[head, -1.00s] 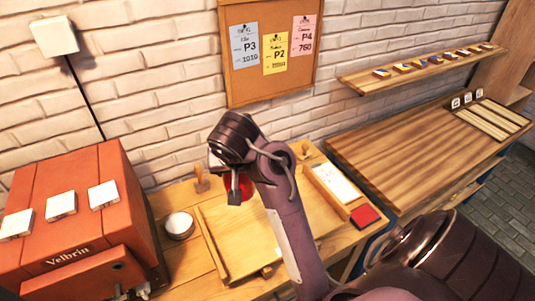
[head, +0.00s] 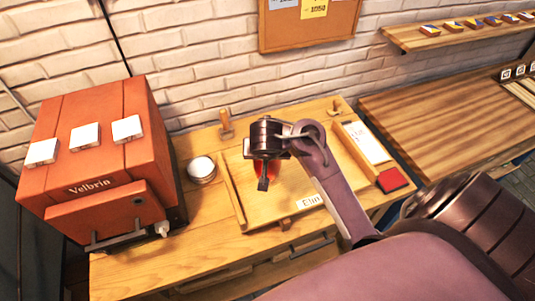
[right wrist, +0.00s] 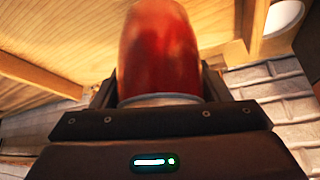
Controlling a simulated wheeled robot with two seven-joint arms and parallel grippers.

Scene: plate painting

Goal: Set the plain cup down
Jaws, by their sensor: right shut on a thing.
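My right gripper (head: 262,180) is shut on a red cup (head: 273,171), which is mostly hidden behind the gripper in the head view. In the right wrist view the red cup (right wrist: 160,50) stands out between the jaws, with a pale band at the gripper end. The cup is over the wooden tray (head: 262,215) on the workbench; I cannot tell whether it touches the tray. My left gripper is not in view.
An orange machine (head: 88,187) stands at the left. A round white-topped container (head: 201,167) sits beside the tray, a wooden stamp (head: 226,125) behind it. A red pad (head: 392,180) and a white card in a holder (head: 366,142) lie to the right.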

